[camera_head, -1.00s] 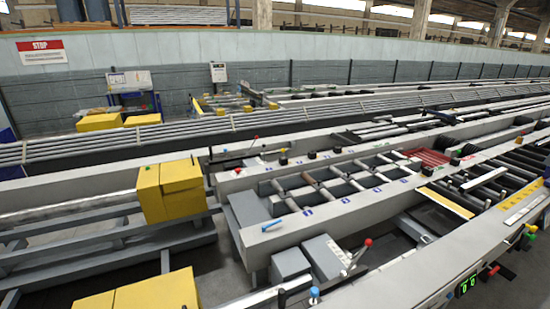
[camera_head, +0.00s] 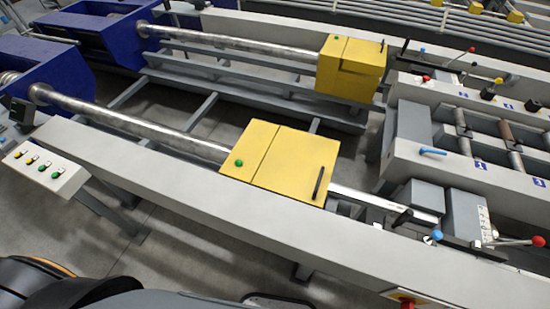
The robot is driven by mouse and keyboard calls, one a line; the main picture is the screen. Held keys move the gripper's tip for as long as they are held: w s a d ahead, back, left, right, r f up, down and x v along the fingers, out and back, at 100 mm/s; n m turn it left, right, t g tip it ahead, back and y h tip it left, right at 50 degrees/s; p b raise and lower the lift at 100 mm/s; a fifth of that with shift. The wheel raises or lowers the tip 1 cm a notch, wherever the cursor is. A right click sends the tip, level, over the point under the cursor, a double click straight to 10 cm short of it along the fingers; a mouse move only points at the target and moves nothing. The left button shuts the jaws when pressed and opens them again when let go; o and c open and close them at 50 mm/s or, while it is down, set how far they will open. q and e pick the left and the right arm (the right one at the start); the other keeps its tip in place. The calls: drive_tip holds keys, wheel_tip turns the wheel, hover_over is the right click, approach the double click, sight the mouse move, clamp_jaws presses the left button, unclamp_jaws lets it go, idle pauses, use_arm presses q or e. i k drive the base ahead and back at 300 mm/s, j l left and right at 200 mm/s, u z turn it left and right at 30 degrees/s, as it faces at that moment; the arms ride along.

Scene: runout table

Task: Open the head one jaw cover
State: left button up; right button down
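Two yellow jaw covers show, and I see no label telling which belongs to head one. The near yellow cover (camera_head: 268,158) sits over the near rail, with a seam down its top, a green knob (camera_head: 238,163) at its left and a black handle (camera_head: 318,184) at its right. It looks shut. The far yellow cover (camera_head: 347,78) stands on the machine behind and also looks shut; its own dark handle is at its upper right. Neither of my grippers is in view. A dark rounded part of mine shows at the bottom left.
A long grey rail (camera_head: 165,185) runs along the near side. A button panel (camera_head: 45,167) stands at left. Steel bars (camera_head: 130,122) lead to blue machine heads (camera_head: 60,75). Levers with red and blue knobs (camera_head: 437,235) stand at right. Bare floor shows at lower left.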

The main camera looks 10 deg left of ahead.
sight(298, 166)
drive_tip(key=k+j+u, duration=0.3)
drive_tip(key=k, duration=0.15)
drive_tip(key=k+j+u, duration=0.2)
drive_tip(key=k+u, duration=0.15)
drive_tip(key=k, duration=0.05)
